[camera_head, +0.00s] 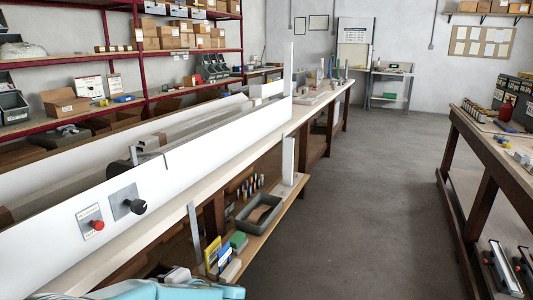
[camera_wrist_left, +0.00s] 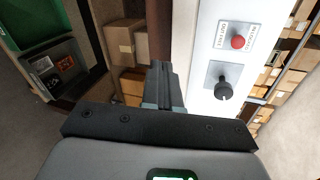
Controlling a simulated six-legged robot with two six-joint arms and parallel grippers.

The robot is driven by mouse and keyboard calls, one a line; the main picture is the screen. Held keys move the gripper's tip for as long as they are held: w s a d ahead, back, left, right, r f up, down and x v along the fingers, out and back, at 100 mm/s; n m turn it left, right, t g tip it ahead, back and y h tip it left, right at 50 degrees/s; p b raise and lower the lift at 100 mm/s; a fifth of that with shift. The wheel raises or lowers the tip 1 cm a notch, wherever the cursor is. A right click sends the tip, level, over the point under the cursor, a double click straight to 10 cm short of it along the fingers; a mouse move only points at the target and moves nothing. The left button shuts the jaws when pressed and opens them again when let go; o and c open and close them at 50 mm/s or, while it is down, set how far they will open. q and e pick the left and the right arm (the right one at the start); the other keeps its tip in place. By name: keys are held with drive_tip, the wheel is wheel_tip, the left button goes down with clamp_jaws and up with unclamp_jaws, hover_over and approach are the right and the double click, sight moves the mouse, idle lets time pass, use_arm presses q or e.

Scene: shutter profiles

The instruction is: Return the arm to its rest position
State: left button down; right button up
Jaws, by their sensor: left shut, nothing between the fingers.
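My left gripper (camera_wrist_left: 162,75) shows in the left wrist view, with its dark fingers shut together and nothing between them. It points toward the lower part of the bench, beside the white panel (camera_wrist_left: 207,30). The panel carries a red button (camera_wrist_left: 237,42) and a black knob (camera_wrist_left: 223,90), both to the right of the fingers. I cannot tell how far the fingers are from the panel. In the head view the same red button (camera_head: 97,225) and black knob (camera_head: 136,206) sit on the long white panel (camera_head: 185,170). My right gripper is in neither view.
Under the bench a wooden shelf (camera_head: 277,222) holds a grey bin (camera_head: 243,215) and small coloured boxes. Red-framed shelving (camera_head: 139,70) with cartons stands behind at left. A second bench (camera_head: 486,150) stands at right. The grey floor (camera_head: 360,200) between the benches is clear.

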use_arm(q)
drive_tip(key=s+d+f+m+g+h, duration=0.1)
drive_tip(key=s+f+g+h, duration=0.15)
drive_tip(key=f, duration=0.45)
drive_tip(key=s+d+f+m+g+h, duration=0.1)
drive_tip(key=s+f+h, duration=0.15)
drive_tip(key=f, duration=0.45)
drive_tip(key=s+d+f+n+g+h, duration=0.1)
drive_tip(key=s+d+f+n+h, duration=0.5)
drive_tip(key=s+f, duration=0.35)
drive_tip(key=s+d+f+n+g+h, duration=0.1)
drive_tip(key=s+d+f+n+h, duration=0.3)
drive_tip(key=s+d+f+h, duration=0.55)
wheel_tip(320, 180, up, 13)
drive_tip(key=s+a+y+p, duration=0.1)
drive_tip(key=a+y+p, duration=0.1)
drive_tip(key=p, duration=1.1)
drive_tip(key=shift+s+n+y, duration=0.3)
drive_tip(key=shift+n+y, duration=0.1)
drive_tip(key=shift+y, duration=0.15)
